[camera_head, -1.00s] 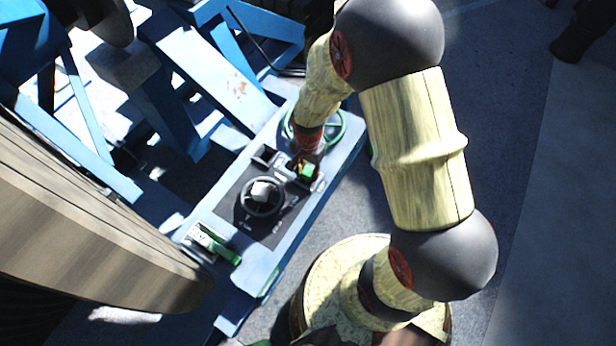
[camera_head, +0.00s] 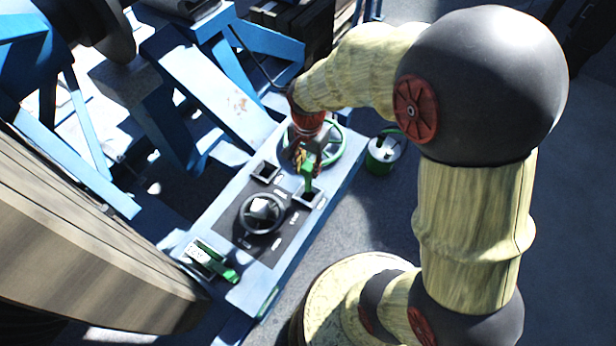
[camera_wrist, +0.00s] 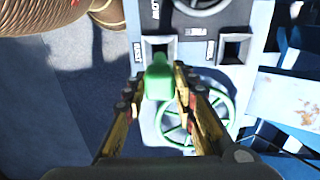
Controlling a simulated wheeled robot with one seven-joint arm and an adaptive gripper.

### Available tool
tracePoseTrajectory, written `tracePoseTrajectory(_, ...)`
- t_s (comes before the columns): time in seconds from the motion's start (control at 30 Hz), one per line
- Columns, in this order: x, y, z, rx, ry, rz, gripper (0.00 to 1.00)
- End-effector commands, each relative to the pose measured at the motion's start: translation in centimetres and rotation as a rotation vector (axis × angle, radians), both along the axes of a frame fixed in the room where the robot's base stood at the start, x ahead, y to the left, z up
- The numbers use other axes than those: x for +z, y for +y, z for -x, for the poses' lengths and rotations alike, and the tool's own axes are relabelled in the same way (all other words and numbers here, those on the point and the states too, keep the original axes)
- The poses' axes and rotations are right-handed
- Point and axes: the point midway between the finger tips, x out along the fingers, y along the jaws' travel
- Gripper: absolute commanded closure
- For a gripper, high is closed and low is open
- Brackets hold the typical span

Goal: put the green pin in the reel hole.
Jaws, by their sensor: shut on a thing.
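The green pin (camera_head: 308,172) is held between the fingers of my gripper (camera_head: 310,160), above the blue bench's control panel. In the wrist view the pin (camera_wrist: 159,80) hangs between both fingertips (camera_wrist: 158,92), its far end near a square socket (camera_wrist: 157,46). This socket (camera_head: 306,196) lies just below the pin in the head view. A second square socket (camera_wrist: 233,48) is to its right in the wrist view, and up and left in the head view (camera_head: 265,172). Both look empty. I cannot read for certain which is the reel hole.
A green handwheel (camera_head: 333,147) stands on the bench behind my gripper. A green lever (camera_head: 220,267) is at the near end. A large wooden reel (camera_head: 80,235) fills the left. A green-rimmed bucket (camera_head: 384,150) stands right.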

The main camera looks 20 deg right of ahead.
Motion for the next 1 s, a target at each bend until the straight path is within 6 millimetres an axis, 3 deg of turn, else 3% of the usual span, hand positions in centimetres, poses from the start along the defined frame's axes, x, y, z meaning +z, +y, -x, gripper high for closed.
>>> tracePoseTrajectory(0.1, 2.3, 0.0, -0.2, 0.000, -0.005, 0.000, 1.00)
tracePoseTrajectory(0.3, 4.7, 0.0, -0.1, 0.000, -0.002, 0.000, 1.00)
tracePoseTrajectory(1.0, 8.8, 0.0, 0.0, 0.000, -0.001, 0.000, 1.00)
